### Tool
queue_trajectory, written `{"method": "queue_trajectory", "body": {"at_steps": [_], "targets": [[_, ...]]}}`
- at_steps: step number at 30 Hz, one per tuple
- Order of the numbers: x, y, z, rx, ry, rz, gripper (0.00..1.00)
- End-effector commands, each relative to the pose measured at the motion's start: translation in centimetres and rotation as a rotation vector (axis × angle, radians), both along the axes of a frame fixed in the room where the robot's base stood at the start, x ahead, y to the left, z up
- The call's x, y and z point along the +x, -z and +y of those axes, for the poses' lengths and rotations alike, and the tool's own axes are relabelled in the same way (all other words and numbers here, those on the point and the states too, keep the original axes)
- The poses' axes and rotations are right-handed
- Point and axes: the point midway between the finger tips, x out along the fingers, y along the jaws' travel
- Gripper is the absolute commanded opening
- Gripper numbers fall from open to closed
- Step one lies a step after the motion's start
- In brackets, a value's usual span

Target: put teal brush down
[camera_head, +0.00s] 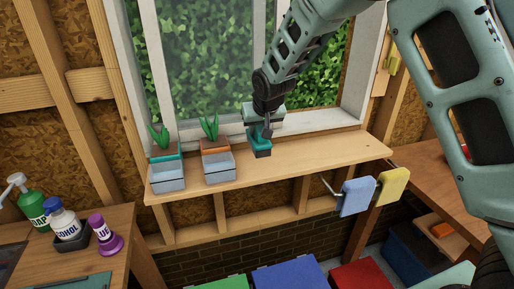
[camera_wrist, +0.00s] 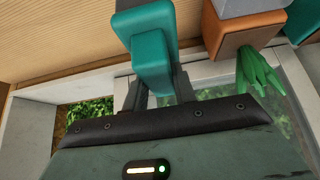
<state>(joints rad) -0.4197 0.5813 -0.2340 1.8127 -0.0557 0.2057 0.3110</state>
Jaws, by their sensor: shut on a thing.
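The teal brush (camera_wrist: 153,62) is held between the dark fingers of my gripper (camera_wrist: 158,98) in the wrist view. In the head view the teal brush (camera_head: 260,142) is at the lower end of my gripper (camera_head: 266,126), in front of the window. It is over or at the wooden shelf (camera_head: 310,157) below the window, right of the potted plants. I cannot tell whether its dark lower end touches the shelf. My gripper is shut on the brush.
Two potted plants, one teal-rimmed (camera_head: 167,172) and one orange-rimmed (camera_head: 217,162), stand on the shelf to the left. The shelf is clear to the right. Blue (camera_head: 357,196) and yellow (camera_head: 392,186) cloths hang below its right end. Bottles (camera_head: 62,218) stand at lower left.

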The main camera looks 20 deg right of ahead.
Motion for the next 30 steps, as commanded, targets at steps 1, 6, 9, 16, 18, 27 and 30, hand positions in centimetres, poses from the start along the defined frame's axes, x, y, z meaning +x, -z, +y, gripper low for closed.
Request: {"method": "queue_trajectory", "body": {"at_steps": [1,6,9,16,18,27,30], "targets": [[0.0,0.7,0.0,-0.002,0.001,0.004,0.00],[0.0,2.4,0.0,0.001,0.001,0.000,0.00],[0.0,3.6,-0.1,-0.001,0.001,0.003,0.00],[0.0,6.4,-0.1,0.000,0.000,0.000,0.00],[0.0,6.6,0.0,0.001,0.001,-0.001,0.00],[0.0,7.0,0.0,0.001,0.001,-0.002,0.00],[0.0,6.9,0.0,0.000,0.000,-0.001,0.49]]}}
